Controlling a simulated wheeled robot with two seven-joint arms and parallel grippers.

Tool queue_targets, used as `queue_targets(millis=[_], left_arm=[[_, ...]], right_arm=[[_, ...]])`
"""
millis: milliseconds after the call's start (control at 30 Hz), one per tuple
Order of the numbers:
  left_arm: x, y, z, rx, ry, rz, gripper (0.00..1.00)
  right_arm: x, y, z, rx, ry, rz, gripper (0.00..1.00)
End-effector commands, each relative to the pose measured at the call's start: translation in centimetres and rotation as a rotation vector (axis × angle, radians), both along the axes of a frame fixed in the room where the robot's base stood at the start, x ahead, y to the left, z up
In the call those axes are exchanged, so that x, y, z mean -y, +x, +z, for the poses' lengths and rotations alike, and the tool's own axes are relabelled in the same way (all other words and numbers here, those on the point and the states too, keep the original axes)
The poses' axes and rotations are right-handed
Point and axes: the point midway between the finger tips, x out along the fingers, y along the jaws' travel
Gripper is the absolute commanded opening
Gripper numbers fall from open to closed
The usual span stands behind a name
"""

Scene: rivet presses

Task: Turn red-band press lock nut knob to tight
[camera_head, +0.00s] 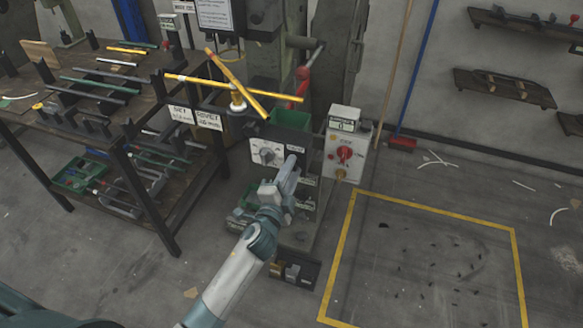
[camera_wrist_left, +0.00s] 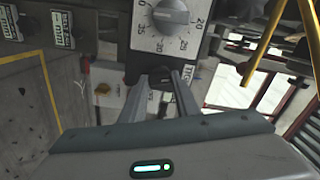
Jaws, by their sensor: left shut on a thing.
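My left gripper (camera_head: 290,163) is at the press front, below and right of the dial. In the wrist view its two fingers (camera_wrist_left: 168,80) are close together, shut on a small dark part between them, apparently the lock nut knob. A white label, partly hidden, is beside the fingertips. My right gripper is not in view.
A white control box (camera_head: 346,157) with a red knob stands right of the press. Yellow bars (camera_head: 237,88) cross above the dial. A dark rack table (camera_head: 120,125) with rods is at left. The yellow-marked floor area (camera_head: 430,265) is free of large objects.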

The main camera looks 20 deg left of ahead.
Motion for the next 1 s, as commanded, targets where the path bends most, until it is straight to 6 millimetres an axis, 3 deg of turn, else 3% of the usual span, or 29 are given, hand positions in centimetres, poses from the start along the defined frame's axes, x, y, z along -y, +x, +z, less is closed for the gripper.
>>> queue_targets(millis=[400, 1000], left_arm=[[0.14, 0.01, -0.05, 0.01, 0.278, -0.002, 0.06], [0.13, 0.0, -0.15, 0.012, 0.336, -0.002, 0.06]], right_arm=[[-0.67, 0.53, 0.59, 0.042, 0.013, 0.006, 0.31], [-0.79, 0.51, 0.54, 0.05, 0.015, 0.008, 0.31]])
